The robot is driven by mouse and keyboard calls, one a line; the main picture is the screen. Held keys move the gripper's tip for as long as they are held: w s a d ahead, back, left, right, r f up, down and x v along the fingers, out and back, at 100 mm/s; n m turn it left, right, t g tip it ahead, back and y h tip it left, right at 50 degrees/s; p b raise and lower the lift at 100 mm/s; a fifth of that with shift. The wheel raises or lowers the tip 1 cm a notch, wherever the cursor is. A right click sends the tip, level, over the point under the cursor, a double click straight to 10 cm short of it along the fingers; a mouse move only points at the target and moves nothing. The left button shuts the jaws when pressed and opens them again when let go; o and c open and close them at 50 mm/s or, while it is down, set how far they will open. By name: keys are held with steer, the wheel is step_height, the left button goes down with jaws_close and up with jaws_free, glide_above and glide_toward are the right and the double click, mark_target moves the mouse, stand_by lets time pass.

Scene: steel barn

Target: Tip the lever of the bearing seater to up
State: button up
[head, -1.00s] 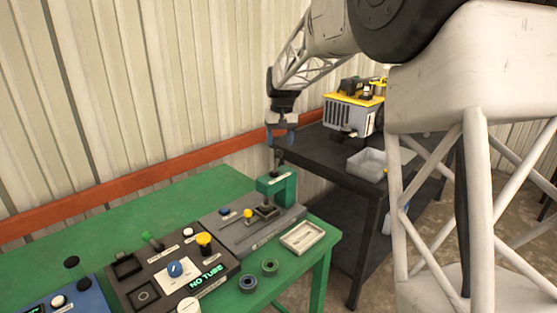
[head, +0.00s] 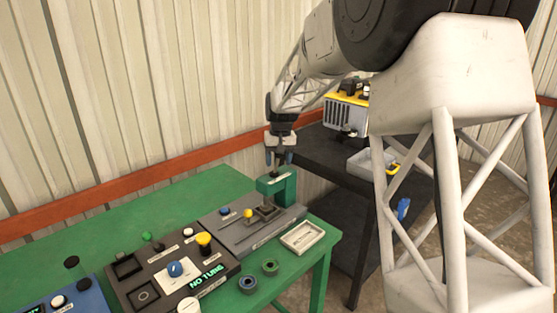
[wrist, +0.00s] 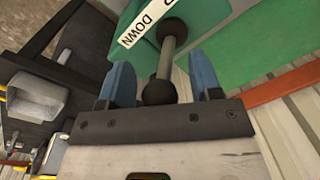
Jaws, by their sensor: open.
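The bearing seater has a grey base (head: 240,237) on the green bench, with a green upright (head: 283,187) at its far end. In the wrist view its lever is a metal rod (wrist: 174,45) with a dark ball knob (wrist: 160,91). A white label (wrist: 145,24) beside the rod reads DOWN; its other word is cut off. My gripper (wrist: 163,82) is open, its blue fingers on either side of the knob, with gaps visible. In the head view my gripper (head: 279,158) hangs just above the green upright and hides most of the lever.
A dark control box (head: 170,275) reading NO TUBE stands left of the seater. A dark cart (head: 345,190) with a yellow-topped machine (head: 346,108) is behind right. The bench's back left is clear.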

jaws_close()
steer(key=shift+a, duration=0.1)
stand_by(0.4)
steer(key=shift+s+a+r+t+h, duration=0.15)
steer(key=shift+s+a+t+h, duration=0.15)
steer(key=shift+t+h, duration=0.3)
steer(key=shift+s+a+r+t+h, duration=0.15)
steer(key=shift+s+a+t+h, duration=0.1)
steer(key=shift+t+h, duration=0.3)
steer(key=shift+s+a+f+t+h, duration=0.1)
steer(key=shift+s+a+t+h, duration=0.3)
steer(key=shift+t+h, duration=0.35)
steer(key=shift+s+a+f+t+h, duration=0.1)
steer(key=shift+s+a+t+h, duration=0.25)
steer(key=shift+t+h, duration=0.35)
jaws_free()
steer(key=shift+s+r, duration=0.1)
steer(key=shift+r, duration=0.05)
